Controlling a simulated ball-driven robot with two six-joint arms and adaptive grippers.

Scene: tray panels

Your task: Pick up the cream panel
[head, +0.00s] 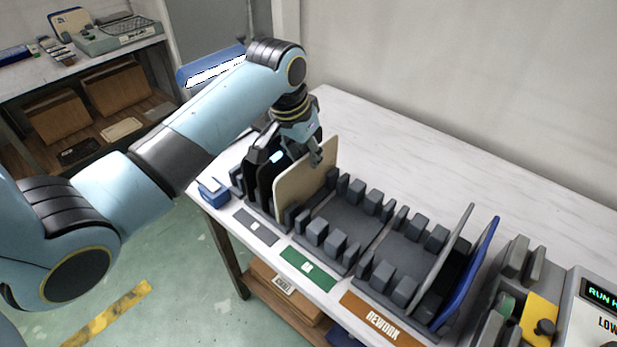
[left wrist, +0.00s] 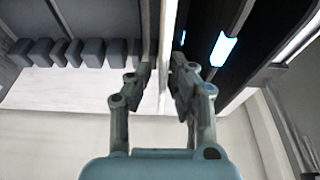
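The cream panel (head: 303,182) stands upright at the left end of the slotted dark rack, its lower edge down among the rack's posts. My left gripper (head: 314,153) points down at its upper part, with one finger in front of the broad face. In the left wrist view, the fingers of my left gripper (left wrist: 162,78) lie close on both sides of the panel's pale thin edge (left wrist: 166,45) and look shut on it. Whether its bottom is clear of the slot is hidden. My right gripper is out of view.
Dark panels (head: 262,180) stand close to the left of the cream one. The middle slots are empty. A grey panel (head: 446,258) and a blue panel (head: 470,272) stand at the right. A blue object (head: 213,190) sits at the table's left corner. The white tabletop behind is clear.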

